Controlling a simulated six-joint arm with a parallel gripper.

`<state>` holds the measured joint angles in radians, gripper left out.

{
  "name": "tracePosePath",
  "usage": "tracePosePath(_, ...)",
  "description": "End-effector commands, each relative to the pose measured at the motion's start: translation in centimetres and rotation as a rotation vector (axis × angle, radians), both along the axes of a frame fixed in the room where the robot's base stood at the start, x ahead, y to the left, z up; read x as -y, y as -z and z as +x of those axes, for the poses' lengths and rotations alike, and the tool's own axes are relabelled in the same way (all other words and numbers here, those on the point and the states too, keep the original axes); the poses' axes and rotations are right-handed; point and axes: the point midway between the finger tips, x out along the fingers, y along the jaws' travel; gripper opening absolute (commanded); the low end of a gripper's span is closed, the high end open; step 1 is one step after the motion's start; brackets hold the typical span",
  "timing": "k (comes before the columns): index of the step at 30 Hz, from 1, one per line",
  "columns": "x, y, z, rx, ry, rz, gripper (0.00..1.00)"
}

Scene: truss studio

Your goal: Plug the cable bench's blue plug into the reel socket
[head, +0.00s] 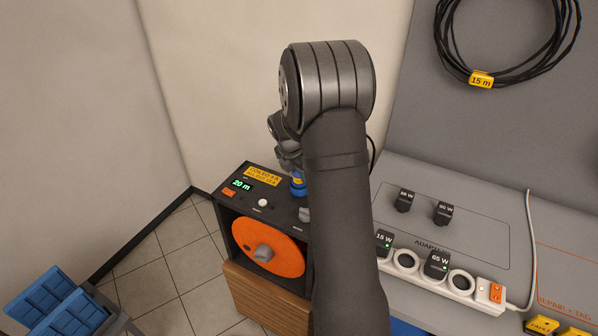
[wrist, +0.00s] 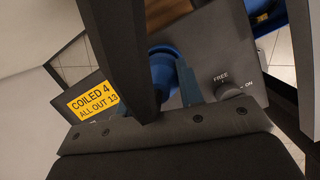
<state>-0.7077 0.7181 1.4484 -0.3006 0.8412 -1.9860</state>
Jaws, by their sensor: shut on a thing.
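The reel unit is a dark box (head: 222,205) with an orange reel disc (head: 264,247) on its front and a sloped top panel. The blue plug (head: 298,185) shows at the right part of that top, partly hidden by my arm. My gripper (head: 294,168) is above it, shut on the plug. In the wrist view the blue plug (wrist: 163,66) is beside a dark finger, over the panel. The reel socket is hidden beneath it, and I cannot tell whether the plug is seated or just above.
The panel has a yellow label (wrist: 92,100), a green "20 m" display (head: 241,185) and a knob (wrist: 222,88). To the right, a grey bench holds a white power strip (head: 420,277) with adapters. A black cable coil (head: 508,75) hangs behind. Blue crates (head: 50,300) stand lower left.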

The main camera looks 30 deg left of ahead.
Motion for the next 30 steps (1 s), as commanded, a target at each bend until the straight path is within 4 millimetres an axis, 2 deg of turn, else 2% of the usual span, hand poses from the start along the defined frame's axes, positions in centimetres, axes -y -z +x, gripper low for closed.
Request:
tracePosePath(8,0.00,0.05,0.00,0.000,0.000,0.000,0.08)
tracePosePath(9,0.00,0.04,0.00,0.000,0.000,0.000,0.40)
tracePosePath(12,0.00,0.04,0.00,0.000,0.000,0.000,0.59)
tracePosePath(18,0.00,0.04,0.00,0.000,0.000,0.000,0.59)
tracePosePath(22,0.02,0.07,-0.02,0.000,0.000,0.000,0.83)
tracePosePath(23,0.01,0.07,-0.01,0.000,0.000,0.000,0.85)
tracePosePath(30,0.01,0.04,-0.01,0.000,0.000,0.000,0.85)
